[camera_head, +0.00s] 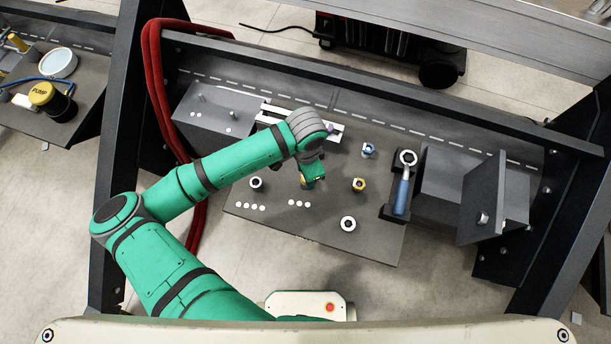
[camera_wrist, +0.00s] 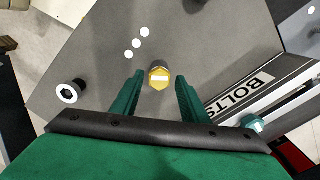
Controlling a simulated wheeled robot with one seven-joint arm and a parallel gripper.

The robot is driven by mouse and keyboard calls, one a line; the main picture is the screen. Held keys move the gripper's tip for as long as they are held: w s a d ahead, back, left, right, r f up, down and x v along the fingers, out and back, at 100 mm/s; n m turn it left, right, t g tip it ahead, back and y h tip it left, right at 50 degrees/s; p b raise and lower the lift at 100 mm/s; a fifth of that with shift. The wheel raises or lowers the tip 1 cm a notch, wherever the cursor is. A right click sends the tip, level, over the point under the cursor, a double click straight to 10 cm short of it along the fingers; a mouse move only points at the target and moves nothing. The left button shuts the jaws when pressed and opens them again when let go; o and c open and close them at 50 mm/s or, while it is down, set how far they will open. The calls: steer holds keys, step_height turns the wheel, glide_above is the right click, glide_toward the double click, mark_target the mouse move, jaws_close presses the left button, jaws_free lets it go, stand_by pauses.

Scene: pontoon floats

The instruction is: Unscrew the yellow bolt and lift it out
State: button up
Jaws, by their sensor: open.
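The yellow bolt (camera_wrist: 159,78) has a hex head with a white bar across it and stands in the dark plate in the wrist view. My gripper (camera_wrist: 160,86) is open, with one green finger on each side of the head. A gap shows between the bolt and each finger, and no contact is visible. In the head view, the end of my gripper (camera_head: 313,174) is over the bolt, and only a bit of yellow (camera_head: 305,184) shows beneath it.
Black round pieces with pale rings stand left (camera_head: 256,183) and front right (camera_head: 348,224). A blue-headed bolt (camera_head: 368,149) stands behind. A blue-handled tool (camera_head: 403,188) lies in a dark holder at right. A tray labelled BOLTS (camera_wrist: 240,92) lies behind the bolt, beside a grey block (camera_head: 215,108).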

steer(key=m, duration=0.5)
steer(key=shift+w, duration=0.1)
steer(key=m, duration=0.2)
steer(key=shift+a+m, duration=0.1)
steer(key=shift+m, duration=0.2)
steer(key=m, duration=0.3)
steer(key=shift+s, duration=0.2)
steer(key=c, duration=0.9)
steer(key=shift+o, duration=0.2)
steer(key=n, duration=0.3)
steer(key=shift+w, duration=0.2)
steer(key=n, duration=0.5)
steer(key=shift+n, duration=0.3)
steer(key=n, duration=0.3)
steer(key=shift+s, duration=0.1)
